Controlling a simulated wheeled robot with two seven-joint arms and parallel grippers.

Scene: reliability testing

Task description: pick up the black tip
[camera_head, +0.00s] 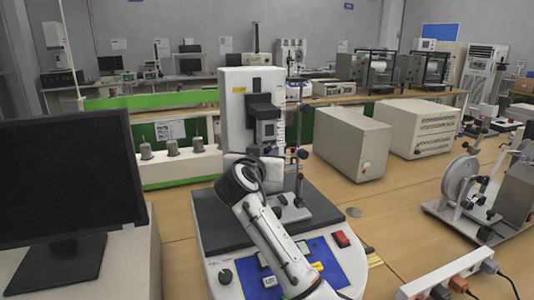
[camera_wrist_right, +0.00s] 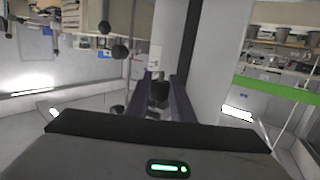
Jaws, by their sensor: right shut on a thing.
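The black tip (camera_wrist_right: 158,91) shows in the right wrist view as a small dark piece below a pale holder. My right gripper (camera_wrist_right: 159,100) is closed on it, with one dark finger on each side. In the head view my white right arm reaches up from the bottom to the upright tester (camera_head: 235,100). There the wrist hides the fingertips and the tip. The tester has a white column with a dark head (camera_head: 264,112) above a dark base plate. My left gripper is in neither view.
A black monitor (camera_head: 70,180) stands at the left. A slim stand with black knobs (camera_head: 298,155) rises just right of my wrist. Beige boxes (camera_head: 352,142) stand on the table farther right. A power strip (camera_head: 455,278) lies at the front right. Bare table shows between them.

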